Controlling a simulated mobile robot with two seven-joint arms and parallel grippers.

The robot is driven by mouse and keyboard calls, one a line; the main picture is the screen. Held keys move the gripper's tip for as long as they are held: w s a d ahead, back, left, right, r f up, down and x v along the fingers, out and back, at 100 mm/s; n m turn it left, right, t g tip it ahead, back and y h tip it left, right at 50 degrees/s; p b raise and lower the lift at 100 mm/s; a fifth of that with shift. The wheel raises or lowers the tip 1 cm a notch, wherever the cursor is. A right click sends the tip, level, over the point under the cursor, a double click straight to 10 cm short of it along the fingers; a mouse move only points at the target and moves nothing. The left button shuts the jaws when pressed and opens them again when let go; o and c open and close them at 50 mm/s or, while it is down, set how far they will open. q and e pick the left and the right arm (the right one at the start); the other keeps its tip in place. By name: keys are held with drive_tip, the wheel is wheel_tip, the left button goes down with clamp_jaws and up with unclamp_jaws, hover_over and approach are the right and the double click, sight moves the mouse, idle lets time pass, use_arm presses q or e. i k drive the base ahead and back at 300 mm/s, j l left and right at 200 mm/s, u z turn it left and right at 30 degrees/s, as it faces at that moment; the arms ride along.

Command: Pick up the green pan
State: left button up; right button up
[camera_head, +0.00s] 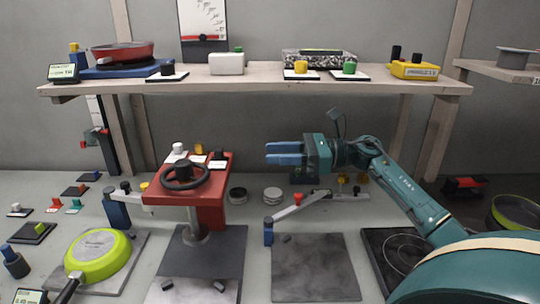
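The green pan (97,255) lies at the lower left on a grey square plate, tilted so that its grey underside faces up toward me. Its black handle (68,289) points down toward the picture's lower edge. My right gripper (284,153) is near the middle, above the work table, with its blue fingers pointing left. It is far to the right of the pan and touches nothing that I can see. The two fingers lie close together, and whether they are open or shut is unclear. My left gripper is not in view.
A red stand with a black wheel (185,176) rises between the pan and my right gripper. A shelf (260,84) with a red pan (122,52) and several boxes spans the back. Another green-rimmed pan (516,213) shows at the right edge.

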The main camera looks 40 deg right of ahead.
sight(97, 255)
drive_tip(key=k, duration=1)
